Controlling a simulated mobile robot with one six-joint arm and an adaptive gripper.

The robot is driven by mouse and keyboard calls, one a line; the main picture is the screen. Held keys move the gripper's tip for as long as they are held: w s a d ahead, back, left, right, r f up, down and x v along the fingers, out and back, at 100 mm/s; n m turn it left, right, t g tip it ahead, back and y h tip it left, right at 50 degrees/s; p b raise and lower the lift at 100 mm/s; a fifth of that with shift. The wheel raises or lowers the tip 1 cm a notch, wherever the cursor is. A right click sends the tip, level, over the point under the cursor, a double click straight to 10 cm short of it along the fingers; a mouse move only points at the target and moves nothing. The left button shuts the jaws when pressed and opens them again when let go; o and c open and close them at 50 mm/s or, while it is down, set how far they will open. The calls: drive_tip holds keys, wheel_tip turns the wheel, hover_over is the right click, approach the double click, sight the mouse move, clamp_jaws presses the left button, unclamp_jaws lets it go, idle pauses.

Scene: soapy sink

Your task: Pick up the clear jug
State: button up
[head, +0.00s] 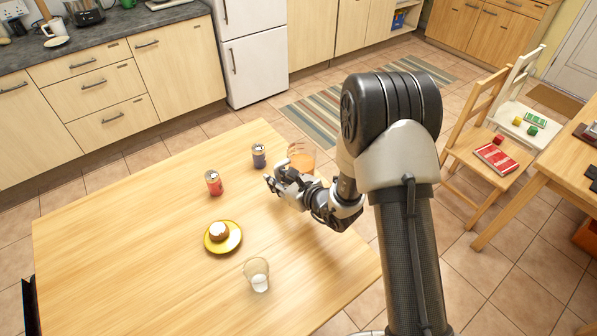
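A clear jug with orange contents (301,160) stands near the far right edge of the wooden table. Its lower part is hidden behind my gripper. My gripper (274,180) is low over the table on the near-left side of the jug, with its fingertips pointing left, away from the jug's body. The gripper is small in the view, and I cannot tell how far its fingers are apart or whether it touches the jug. Nothing is visibly held at the fingertips.
A dark blue can (259,156) stands just beyond my gripper, and a red can (214,183) stands to the left. A yellow plate (236,239) with a small cake (219,231) and a glass with white contents (257,273) are nearer. The table's left side (120,250) is clear.

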clamp_jaws()
drive_tip(key=shift+r, duration=0.1)
idle(0.6)
